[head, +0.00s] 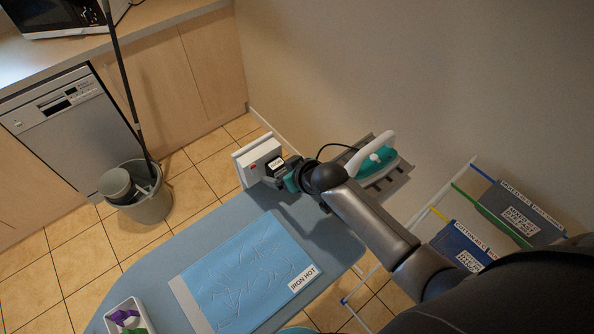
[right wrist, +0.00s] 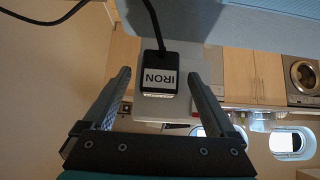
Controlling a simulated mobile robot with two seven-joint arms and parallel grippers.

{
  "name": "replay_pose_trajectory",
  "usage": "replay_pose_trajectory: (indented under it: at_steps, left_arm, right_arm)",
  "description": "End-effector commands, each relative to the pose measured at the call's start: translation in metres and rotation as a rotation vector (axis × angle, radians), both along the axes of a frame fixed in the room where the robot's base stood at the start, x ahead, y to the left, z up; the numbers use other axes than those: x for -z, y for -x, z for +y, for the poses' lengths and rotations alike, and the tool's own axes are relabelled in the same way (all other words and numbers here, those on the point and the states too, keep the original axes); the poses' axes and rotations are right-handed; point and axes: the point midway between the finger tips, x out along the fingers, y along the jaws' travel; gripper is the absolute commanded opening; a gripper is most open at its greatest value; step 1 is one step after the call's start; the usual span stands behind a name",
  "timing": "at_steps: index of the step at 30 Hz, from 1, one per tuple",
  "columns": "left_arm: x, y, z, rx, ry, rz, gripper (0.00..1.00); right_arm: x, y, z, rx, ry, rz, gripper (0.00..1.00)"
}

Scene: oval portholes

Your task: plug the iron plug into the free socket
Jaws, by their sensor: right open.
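The iron plug (right wrist: 160,80), a black block with a white IRON label, sits against the white socket box (right wrist: 164,107) in the right wrist view; I cannot tell how deep it sits. The socket openings are hidden. The iron (head: 375,160), teal with a white handle, stands on a grey rest. My left gripper is out of view.
The blue ironing board (head: 325,236) carries a light-blue cloth (head: 245,280) labelled IRON HOT and a white tray (head: 128,318). A black cable (head: 335,146) arcs near the iron. A mop bucket (head: 150,200) stands left; a rack with labelled bins (head: 510,215) stands right.

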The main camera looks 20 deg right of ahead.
Motion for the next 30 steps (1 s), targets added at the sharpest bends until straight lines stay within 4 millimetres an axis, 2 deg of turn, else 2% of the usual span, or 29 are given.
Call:
replay_pose_trajectory:
  at_steps: [21,30]
  left_arm:
    - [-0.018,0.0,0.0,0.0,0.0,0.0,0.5]
    - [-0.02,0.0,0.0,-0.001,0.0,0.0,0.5]
  right_arm:
    - [-0.075,0.075,-0.028,-0.001,0.002,-0.002,0.91]
    - [-0.096,0.096,-0.035,0.001,0.0,-0.001,0.91]
